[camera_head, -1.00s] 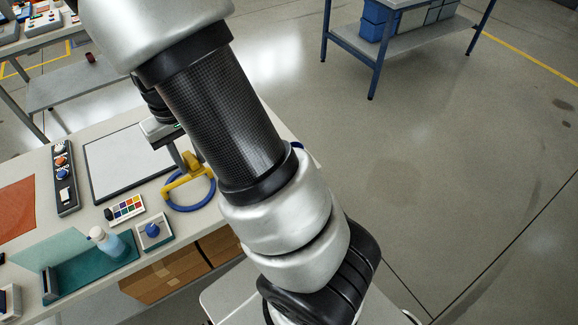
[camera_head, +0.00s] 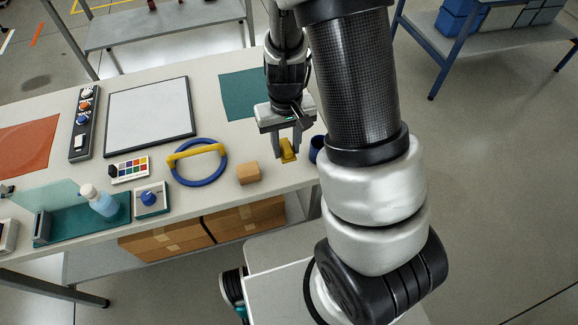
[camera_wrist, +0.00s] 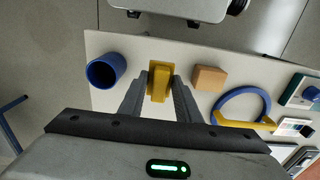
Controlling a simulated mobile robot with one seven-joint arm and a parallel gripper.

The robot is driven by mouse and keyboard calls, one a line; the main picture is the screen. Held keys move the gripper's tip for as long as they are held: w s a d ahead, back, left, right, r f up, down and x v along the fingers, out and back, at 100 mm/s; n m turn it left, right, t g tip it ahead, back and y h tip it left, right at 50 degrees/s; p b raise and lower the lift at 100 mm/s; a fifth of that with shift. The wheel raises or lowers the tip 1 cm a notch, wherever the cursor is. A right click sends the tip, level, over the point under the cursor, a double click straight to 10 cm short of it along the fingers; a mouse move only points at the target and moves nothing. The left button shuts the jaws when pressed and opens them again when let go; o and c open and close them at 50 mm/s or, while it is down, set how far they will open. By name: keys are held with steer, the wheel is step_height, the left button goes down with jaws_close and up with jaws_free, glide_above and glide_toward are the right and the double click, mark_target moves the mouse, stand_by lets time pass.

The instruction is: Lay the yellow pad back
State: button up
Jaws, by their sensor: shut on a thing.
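The yellow pad (camera_head: 288,150) is a small yellow block at the right end of the light worktable (camera_head: 225,130). My gripper (camera_head: 288,142) is shut on it from above, with one grey finger on each side. In the wrist view the pad (camera_wrist: 158,82) sits between the fingertips of my gripper (camera_wrist: 160,92), over the table near its edge. I cannot tell whether the pad touches the tabletop or hangs just above it.
A blue cup (camera_wrist: 106,70) and a wooden block (camera_head: 248,173) flank the pad closely. A blue ring with a yellow handle (camera_head: 198,160) lies farther left. A teal mat (camera_head: 240,94) lies behind, mostly bare. A framed white board (camera_head: 150,112) is at the back.

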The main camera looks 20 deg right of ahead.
mark_target(286, 169)
steer(key=shift+f, duration=3.55)
steer(key=shift+b, duration=0.3)
steer(key=shift+f, duration=0.2)
steer(key=o, duration=1.1)
steer(key=shift+r, duration=0.1)
